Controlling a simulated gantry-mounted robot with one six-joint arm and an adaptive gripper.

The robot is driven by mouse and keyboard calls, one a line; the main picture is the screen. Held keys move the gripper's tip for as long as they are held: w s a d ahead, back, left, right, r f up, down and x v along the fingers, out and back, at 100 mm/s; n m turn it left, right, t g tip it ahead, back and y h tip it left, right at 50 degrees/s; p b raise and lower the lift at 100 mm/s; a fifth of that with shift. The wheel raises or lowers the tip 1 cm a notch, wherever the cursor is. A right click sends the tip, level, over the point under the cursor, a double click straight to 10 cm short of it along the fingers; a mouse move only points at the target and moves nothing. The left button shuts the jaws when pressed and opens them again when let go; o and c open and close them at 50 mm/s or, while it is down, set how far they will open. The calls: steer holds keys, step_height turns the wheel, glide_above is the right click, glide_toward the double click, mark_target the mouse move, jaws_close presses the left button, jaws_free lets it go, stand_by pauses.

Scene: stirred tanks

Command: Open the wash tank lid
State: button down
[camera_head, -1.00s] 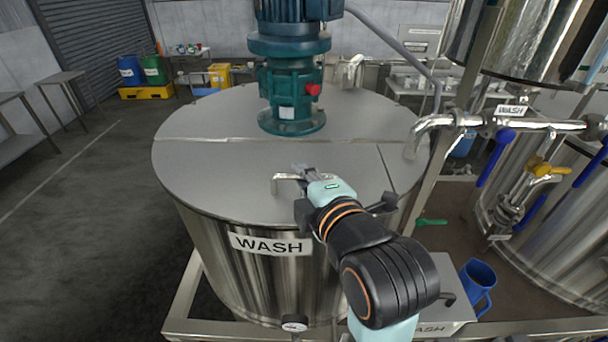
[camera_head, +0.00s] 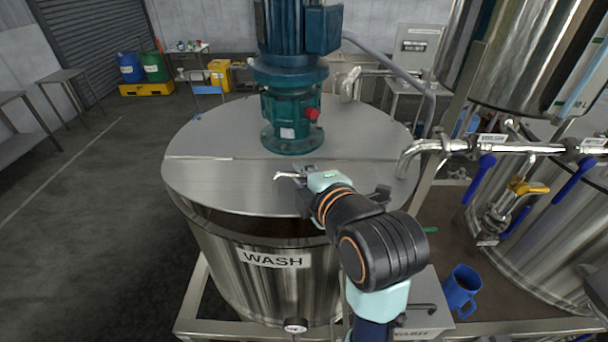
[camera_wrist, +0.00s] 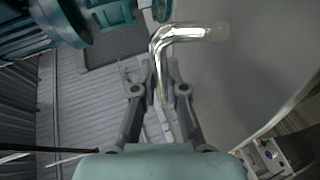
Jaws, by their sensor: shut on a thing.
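The wash tank (camera_head: 225,255) is a steel drum with a WASH label on its front. Its lid has a hinged front half (camera_head: 220,185), which is tilted up at the front edge, leaving a dark gap above the tank rim. My gripper (camera_head: 293,178) is shut on the lid handle (camera_head: 284,176), a bent metal bar on the front half. In the wrist view the handle (camera_wrist: 190,32) runs between my gripper's fingers (camera_wrist: 160,88). The fingers hide part of the handle, and my arm hides the right part of the gap.
A teal motor (camera_head: 292,95) stands on the fixed rear half of the lid. A steel pipe (camera_head: 440,146) with blue-handled valves (camera_head: 481,170) runs at the right. A blue jug (camera_head: 461,290) stands at the lower right. The floor at left is clear.

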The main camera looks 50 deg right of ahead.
steer(key=c, duration=1.2)
jaws_free()
steer(key=v, duration=1.2)
